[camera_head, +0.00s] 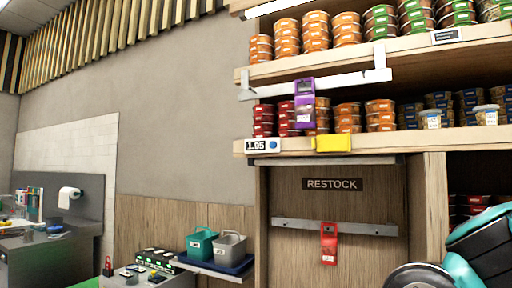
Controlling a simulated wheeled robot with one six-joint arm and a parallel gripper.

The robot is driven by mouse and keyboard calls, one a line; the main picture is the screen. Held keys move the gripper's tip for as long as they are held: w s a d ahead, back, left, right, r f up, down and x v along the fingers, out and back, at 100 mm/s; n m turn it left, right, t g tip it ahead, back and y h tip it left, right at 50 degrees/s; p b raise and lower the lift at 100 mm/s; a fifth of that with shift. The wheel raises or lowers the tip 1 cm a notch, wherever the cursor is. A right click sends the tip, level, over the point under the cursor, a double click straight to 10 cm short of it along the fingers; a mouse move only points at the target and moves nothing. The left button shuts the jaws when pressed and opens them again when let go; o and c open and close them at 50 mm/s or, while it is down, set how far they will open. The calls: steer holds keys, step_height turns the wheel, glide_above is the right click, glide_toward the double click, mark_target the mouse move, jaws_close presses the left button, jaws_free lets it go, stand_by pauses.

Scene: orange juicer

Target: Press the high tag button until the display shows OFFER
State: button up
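A small white price tag (263,146) is fixed to the front edge of the lower shelf, at its left end. Its dark display (256,146) reads 1.95. A round blue button (273,145) sits just right of the display. Nothing touches the button. Black and teal links of my arm show at the bottom right, well away from the tag. My gripper is not in view.
A purple device (305,105) hangs from a metal rail above the tag. A blank yellow card (333,143) is to its right. Below, a red device (328,243) hangs on a rail under a RESTOCK sign (332,184). Stacked tubs fill the shelves. Open wall lies left.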

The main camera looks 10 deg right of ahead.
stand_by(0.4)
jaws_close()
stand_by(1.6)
